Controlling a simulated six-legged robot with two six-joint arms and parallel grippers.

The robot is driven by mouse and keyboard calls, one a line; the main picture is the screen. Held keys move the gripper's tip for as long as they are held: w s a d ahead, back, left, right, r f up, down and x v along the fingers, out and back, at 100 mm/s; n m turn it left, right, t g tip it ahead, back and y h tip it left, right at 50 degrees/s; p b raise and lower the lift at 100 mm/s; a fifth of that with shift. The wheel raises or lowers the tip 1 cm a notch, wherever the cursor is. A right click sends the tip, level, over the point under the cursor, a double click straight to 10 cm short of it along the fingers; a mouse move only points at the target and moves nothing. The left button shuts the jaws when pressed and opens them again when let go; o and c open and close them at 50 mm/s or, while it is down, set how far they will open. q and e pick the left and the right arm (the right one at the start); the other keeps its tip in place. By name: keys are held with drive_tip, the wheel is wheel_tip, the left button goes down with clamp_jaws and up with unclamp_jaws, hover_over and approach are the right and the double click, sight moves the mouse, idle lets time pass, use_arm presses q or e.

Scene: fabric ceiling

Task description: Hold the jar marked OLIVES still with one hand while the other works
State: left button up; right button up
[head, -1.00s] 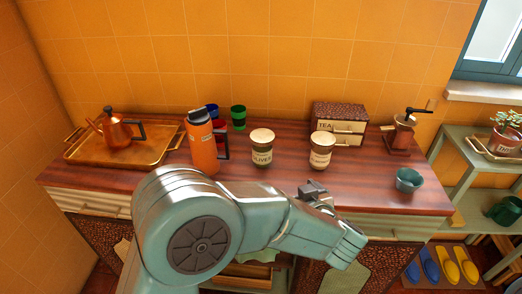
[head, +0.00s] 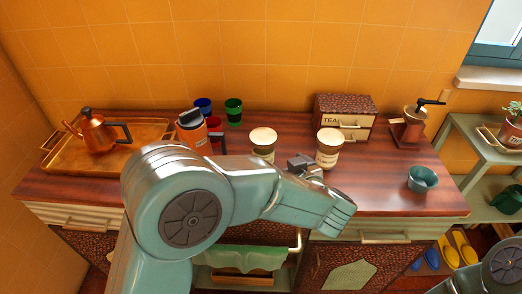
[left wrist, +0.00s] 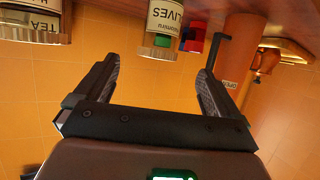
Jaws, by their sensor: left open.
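The jar marked OLIVES (head: 262,155) stands upright on the wooden counter, with a pale lid. In the head view my left arm hides its lower part and label. My right gripper is out of view; only part of my right arm shows at the lower right.
A similar pale-lidded jar (head: 328,160) stands close right of my left gripper. An orange flask (head: 190,130), cups (head: 234,118), a tray (head: 62,160) with a copper kettle (head: 98,134), a TEA box (head: 343,108), a grinder (head: 410,125) and a green bowl (head: 422,181) share the counter.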

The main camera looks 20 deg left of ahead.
sight(267, 151)
use_arm(q)
drive_tip(key=x, duration=0.8)
drive_tip(key=shift+s+f, duration=0.1)
drive_tip(key=shift+f, duration=0.15)
drive_tip(key=shift+w+a+f, duration=0.2)
drive_tip(key=shift+w+a, duration=0.2)
drive_tip(key=shift+w, duration=0.1)
drive_tip(key=x, duration=0.5)
drive_tip(key=shift+w+a+f+p, duration=0.25)
drive_tip(key=shift+f+p, duration=0.05)
drive_tip(key=shift+p, duration=0.1)
drive_tip(key=c, duration=1.4)
wheel_tip(267, 151, up, 20)
drive_tip(key=p, duration=0.2)
drive_tip(key=shift+p, duration=0.3)
drive_tip(key=shift+r, duration=0.1)
